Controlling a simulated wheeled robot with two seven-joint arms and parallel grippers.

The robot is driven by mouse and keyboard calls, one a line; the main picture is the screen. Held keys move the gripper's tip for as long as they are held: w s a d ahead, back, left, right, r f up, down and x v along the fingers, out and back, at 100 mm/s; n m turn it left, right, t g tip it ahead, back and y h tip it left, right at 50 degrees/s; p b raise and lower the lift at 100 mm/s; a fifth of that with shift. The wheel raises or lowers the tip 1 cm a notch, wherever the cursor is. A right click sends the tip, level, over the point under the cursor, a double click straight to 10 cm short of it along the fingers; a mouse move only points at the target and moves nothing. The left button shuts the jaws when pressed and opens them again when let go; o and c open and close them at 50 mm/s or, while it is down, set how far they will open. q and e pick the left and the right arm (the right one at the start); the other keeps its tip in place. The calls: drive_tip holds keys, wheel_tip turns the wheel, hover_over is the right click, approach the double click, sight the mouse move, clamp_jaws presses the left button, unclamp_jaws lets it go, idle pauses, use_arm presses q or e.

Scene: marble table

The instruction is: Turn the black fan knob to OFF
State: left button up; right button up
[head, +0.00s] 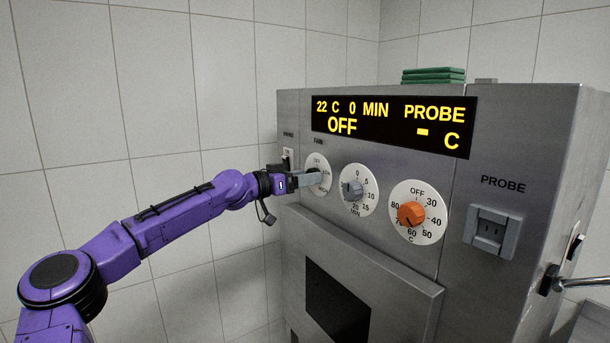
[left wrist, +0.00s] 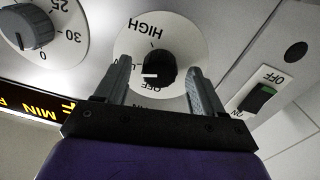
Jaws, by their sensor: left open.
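The black fan knob (left wrist: 160,66) sits on a white round dial (left wrist: 188,36) in the left wrist view, which shows the panel upside down. HIGH is at the picture's top and OFF at its bottom. The knob's white mark points left, close to the OFF lettering but not clearly on it. My left gripper (left wrist: 158,74) is open, one finger on each side of the knob; contact cannot be told. In the head view the same gripper (head: 314,179) covers most of the knob on the fan dial (head: 320,160). My right gripper is out of view.
A grey timer knob (head: 353,190) and an orange temperature knob (head: 411,213) are to the right. A rocker switch (left wrist: 260,97) is close beside the fan dial. The display (head: 390,122) reads OFF. A probe socket (head: 489,231) and handle (head: 588,282) are farther right.

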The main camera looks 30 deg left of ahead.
use_arm(q)
drive_tip(key=shift+w, duration=0.1)
drive_tip(key=c, duration=1.1)
drive_tip(key=shift+o, duration=0.2)
drive_tip(key=shift+n, duration=0.3)
drive_tip(key=shift+d+n+t, duration=0.1)
drive_tip(key=shift+n+t, duration=0.3)
drive_tip(key=shift+n, duration=6.5)
